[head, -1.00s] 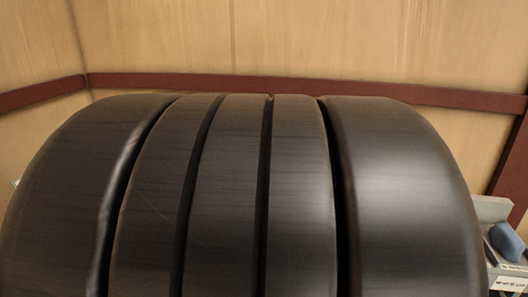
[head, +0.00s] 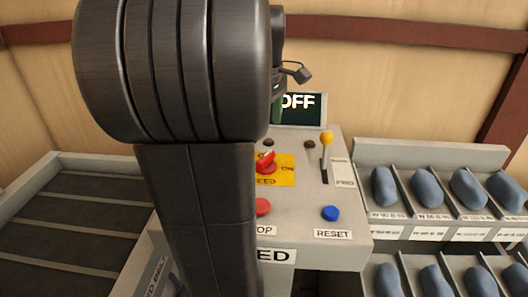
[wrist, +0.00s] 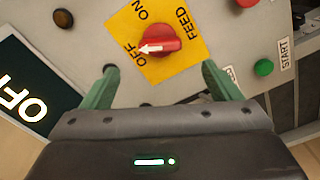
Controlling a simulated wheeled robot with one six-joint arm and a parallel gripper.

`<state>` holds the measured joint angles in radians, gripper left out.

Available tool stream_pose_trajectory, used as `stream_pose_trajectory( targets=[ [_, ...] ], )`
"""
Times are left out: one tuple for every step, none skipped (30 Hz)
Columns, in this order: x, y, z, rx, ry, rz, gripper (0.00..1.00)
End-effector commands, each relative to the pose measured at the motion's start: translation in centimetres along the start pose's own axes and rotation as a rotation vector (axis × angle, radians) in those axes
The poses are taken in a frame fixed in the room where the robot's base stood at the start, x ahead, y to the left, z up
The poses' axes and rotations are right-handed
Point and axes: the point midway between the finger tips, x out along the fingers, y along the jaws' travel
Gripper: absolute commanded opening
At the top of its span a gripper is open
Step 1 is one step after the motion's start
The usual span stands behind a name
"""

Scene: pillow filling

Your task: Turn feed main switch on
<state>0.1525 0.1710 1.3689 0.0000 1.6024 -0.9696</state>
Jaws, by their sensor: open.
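The feed main switch is a red rotary knob (wrist: 158,41) on a yellow plate (wrist: 185,62) marked OFF, ON and FEED. Its white arrow points at OFF. The knob (head: 266,161) also shows in the head view on the grey control panel (head: 350,245), just right of my arm. My gripper (wrist: 162,72) is open and empty, its green fingers apart on either side below the knob in the wrist view. I see no contact with the knob. In the head view my arm hides most of the gripper. A dark display (head: 303,104) behind reads OFF.
A yellow-topped lever (head: 326,140), a red STOP button (head: 262,206) and a blue RESET button (head: 330,213) are on the panel. A green START button (wrist: 264,67) shows in the wrist view. Racks of blue pillows (head: 426,188) stand right. A slatted grey bed (head: 75,200) lies left.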

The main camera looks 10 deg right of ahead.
Motion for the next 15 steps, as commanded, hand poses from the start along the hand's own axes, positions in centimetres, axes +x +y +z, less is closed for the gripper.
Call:
stream_pose_trajectory(
  targets=[
    [1.4, -0.1, 0.0, 0.0, -0.002, -0.003, 0.84],
    [2.0, -0.1, 0.0, 0.0, -0.002, -0.003, 0.84],
    [2.9, -0.1, 0.0, 0.0, -0.002, -0.003, 0.84],
    [3.5, -0.1, 0.0, 0.0, -0.002, -0.003, 0.84],
    [4.1, -0.1, 0.0, 0.0, -0.003, -0.004, 0.84],
    [4.9, -0.1, 0.0, 0.0, -0.002, -0.003, 0.84],
    [5.4, -0.1, 0.0, 0.0, -0.002, -0.003, 0.84],
    [5.8, 0.0, 0.0, 0.0, -0.001, -0.002, 0.84],
    [6.5, -0.1, 0.0, 0.0, -0.002, -0.003, 0.84],
    [6.8, 0.0, 0.0, 0.0, -0.001, -0.002, 0.84],
    [7.2, 0.0, 0.0, 0.0, -0.001, -0.001, 0.84],
    [7.5, 0.0, 0.0, 0.001, -0.001, -0.001, 0.84],
    [7.8, 0.0, 0.0, 0.001, -0.001, -0.001, 0.84],
    [8.0, 0.0, 0.0, 0.001, 0.0, 0.0, 0.84],
    [8.2, 0.0, 0.0, 0.001, 0.0, 0.0, 0.84]
  ],
)
